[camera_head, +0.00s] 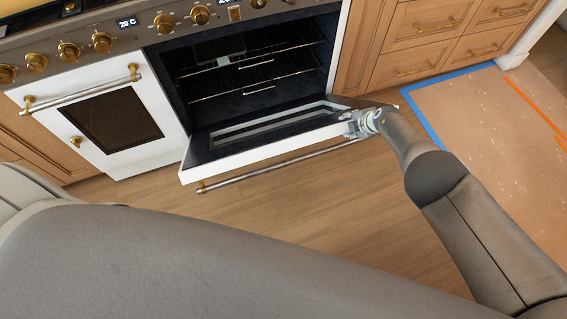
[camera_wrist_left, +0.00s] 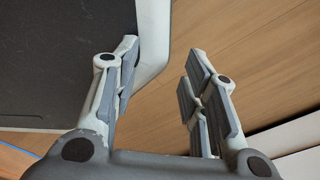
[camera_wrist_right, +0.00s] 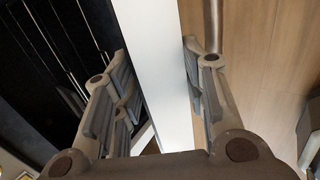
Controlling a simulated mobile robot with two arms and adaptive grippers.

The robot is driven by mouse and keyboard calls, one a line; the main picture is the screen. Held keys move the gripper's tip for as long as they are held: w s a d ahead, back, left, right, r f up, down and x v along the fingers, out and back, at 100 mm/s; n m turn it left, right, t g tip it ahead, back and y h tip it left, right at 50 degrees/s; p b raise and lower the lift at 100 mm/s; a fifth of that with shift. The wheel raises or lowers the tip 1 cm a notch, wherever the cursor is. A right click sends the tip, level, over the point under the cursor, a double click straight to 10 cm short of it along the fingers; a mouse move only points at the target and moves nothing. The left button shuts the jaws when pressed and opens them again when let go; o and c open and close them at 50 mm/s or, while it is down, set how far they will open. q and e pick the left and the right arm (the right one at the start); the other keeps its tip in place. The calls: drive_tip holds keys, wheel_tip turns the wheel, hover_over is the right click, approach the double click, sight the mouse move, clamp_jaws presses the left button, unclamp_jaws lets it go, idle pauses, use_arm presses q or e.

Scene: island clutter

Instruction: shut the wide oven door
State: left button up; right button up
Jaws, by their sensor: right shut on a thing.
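The wide oven door (camera_head: 262,145) hangs open, swung down and out from the oven, with its white front edge and long bar handle (camera_head: 270,168) toward me. My right gripper (camera_head: 352,126) is at the door's right end. In the right wrist view, the white door edge (camera_wrist_right: 160,75) runs between the fingers of my right gripper (camera_wrist_right: 157,55), which is shut on it. My left gripper (camera_wrist_left: 163,62) is open and empty in the left wrist view, with wood floor behind it. It does not show in the head view.
The oven cavity (camera_head: 250,65) holds wire racks. A narrower white oven door (camera_head: 115,120) to the left is shut. Wooden drawers (camera_head: 440,40) stand to the right. Wood floor in front of the oven is clear.

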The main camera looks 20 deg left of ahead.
drive_tip(key=shift+w+a+r, duration=0.1)
drive_tip(key=shift+a+r, duration=0.05)
drive_tip(key=shift+a, duration=0.1)
drive_tip(key=shift+w+a+r+b, duration=0.25)
drive_tip(key=shift+w+r+b, duration=0.1)
drive_tip(key=shift+b, duration=0.1)
drive_tip(key=shift+w+a+r+b, duration=0.35)
drive_tip(key=shift+w+r+b, duration=0.15)
drive_tip(key=shift+b, duration=0.1)
drive_tip(key=shift+w+a+r+b, duration=0.1)
drive_tip(key=shift+w+b, duration=0.05)
drive_tip(key=shift+b, duration=0.15)
drive_tip(key=shift+w+a+r+g+b, duration=0.3)
drive_tip(key=shift+w+r+b, duration=0.1)
drive_tip(key=shift+b, duration=0.2)
drive_tip(key=shift+w+a+r+h+b, duration=0.25)
drive_tip(key=shift+w+r+h+b, duration=0.05)
drive_tip(key=shift+r+b, duration=0.35)
use_arm(q)
drive_tip(key=f, duration=0.5)
drive_tip(key=shift+w+d+f, duration=0.1)
drive_tip(key=shift+d, duration=0.25)
